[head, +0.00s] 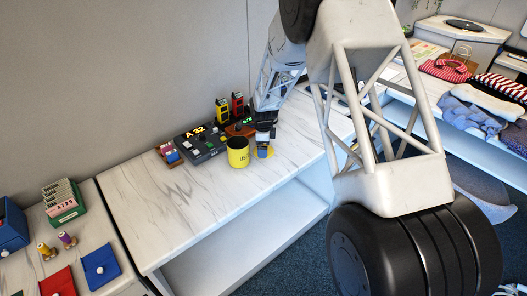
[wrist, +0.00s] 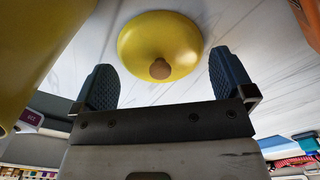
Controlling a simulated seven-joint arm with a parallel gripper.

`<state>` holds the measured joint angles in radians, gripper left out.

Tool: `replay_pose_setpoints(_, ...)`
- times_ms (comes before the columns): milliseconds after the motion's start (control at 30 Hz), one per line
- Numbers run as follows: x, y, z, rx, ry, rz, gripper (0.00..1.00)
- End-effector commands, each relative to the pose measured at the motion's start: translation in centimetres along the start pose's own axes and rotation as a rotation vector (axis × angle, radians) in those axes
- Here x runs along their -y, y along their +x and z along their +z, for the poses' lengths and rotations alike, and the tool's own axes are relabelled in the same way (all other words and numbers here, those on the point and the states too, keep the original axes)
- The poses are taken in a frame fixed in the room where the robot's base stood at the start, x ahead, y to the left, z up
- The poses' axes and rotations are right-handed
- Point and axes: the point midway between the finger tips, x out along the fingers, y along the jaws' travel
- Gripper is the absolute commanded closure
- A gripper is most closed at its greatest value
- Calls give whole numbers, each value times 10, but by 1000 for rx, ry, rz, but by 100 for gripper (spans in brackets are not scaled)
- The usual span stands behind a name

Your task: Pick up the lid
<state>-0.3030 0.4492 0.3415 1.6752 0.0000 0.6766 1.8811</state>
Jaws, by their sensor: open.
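The lid is a yellow disc with a small brown knob. In the wrist view the lid (wrist: 160,42) lies on the white marble counter, just beyond and between my fingertips. In the head view part of the lid (head: 269,154) shows beside my gripper (head: 263,148). My gripper (wrist: 165,82) is open and empty, with its two dark ridged fingers spread on either side of the knob and apart from it. A yellow mug (head: 238,152) with dark lettering stands upright left of the lid. In the wrist view the mug (wrist: 35,45) fills the upper left.
The marble counter (head: 180,215) is clear in front. Behind the mug stand a dark device with a lit display (head: 199,140), a small wooden tray with colored items (head: 169,153), and upright yellow (head: 222,112) and red (head: 237,105) items. Folded clothes (head: 470,110) lie far right.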

Motion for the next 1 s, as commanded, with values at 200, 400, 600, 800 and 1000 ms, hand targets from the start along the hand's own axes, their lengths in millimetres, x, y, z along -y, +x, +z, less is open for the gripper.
replay_pose_setpoints(200, 0, 11, 0, 0, 0, -1, 0)
replay_pose_setpoints(400, 0, 11, 0, 0, 0, -1, 0)
replay_pose_setpoints(600, 0, 11, 0, 0, 0, -1, 0)
replay_pose_setpoints(800, 0, 11, 0, 0, 0, -1, 12)
replay_pose_setpoints(1000, 0, 11, 0, 0, 0, -1, 43)
